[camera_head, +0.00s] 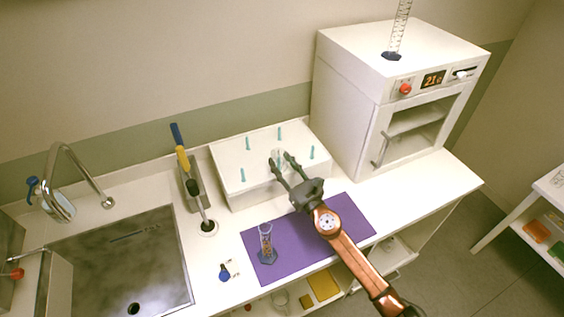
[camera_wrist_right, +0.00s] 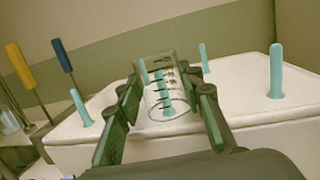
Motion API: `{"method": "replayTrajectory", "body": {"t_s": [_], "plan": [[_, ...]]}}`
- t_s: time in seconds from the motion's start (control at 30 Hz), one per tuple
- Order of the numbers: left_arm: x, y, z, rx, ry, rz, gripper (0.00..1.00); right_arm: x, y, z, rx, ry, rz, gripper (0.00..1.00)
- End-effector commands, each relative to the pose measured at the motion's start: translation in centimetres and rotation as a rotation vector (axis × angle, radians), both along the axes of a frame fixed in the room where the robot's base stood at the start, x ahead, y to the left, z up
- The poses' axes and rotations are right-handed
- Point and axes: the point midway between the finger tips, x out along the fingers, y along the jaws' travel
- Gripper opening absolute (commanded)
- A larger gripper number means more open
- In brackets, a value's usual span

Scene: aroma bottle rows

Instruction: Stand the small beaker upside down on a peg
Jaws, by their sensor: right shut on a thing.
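My right gripper (camera_head: 280,158) is shut on the small clear beaker (camera_wrist_right: 168,92), over the middle of the white peg board (camera_head: 238,190). In the right wrist view the fingers (camera_wrist_right: 168,88) hold the marked glass from both sides. Teal pegs stand up from the board: at left (camera_head: 248,143), back (camera_head: 280,133), right (camera_head: 312,152) and front left (camera_head: 243,175). Teal shows through the glass, but I cannot tell whether the beaker is around a peg or in front of it. My left gripper is not in view.
A purple mat (camera_head: 300,258) lies in front of the board, with a small glass cylinder (camera_head: 266,243) on it. A sink (camera_head: 120,265) and brush holder (camera_head: 193,180) are at left. A white oven (camera_head: 400,95) stands at right, with a tall cylinder (camera_head: 398,35) on top.

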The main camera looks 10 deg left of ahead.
Motion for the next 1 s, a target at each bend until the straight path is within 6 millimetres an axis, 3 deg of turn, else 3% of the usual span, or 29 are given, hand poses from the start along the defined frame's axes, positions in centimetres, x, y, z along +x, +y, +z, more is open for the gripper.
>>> {"method": "replayTrajectory", "body": {"t_s": [0.23, 0.27, 0.53, 1.0], "plan": [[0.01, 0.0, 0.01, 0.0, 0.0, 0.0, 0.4, 0.0, 0.0, 0.07, 0.001, -0.001, 0.0, 0.06], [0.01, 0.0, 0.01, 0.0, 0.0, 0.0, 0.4, 0.0, 0.0, 0.06, 0.001, -0.001, 0.0, 0.37], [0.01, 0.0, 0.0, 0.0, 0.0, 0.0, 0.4, 0.0, 0.0, 0.04, 0.0, 0.0, 0.0, 0.55], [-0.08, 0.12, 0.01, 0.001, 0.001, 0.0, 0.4, -0.75, -0.81, -0.03, -0.004, -0.005, 0.0, 0.55]]}}
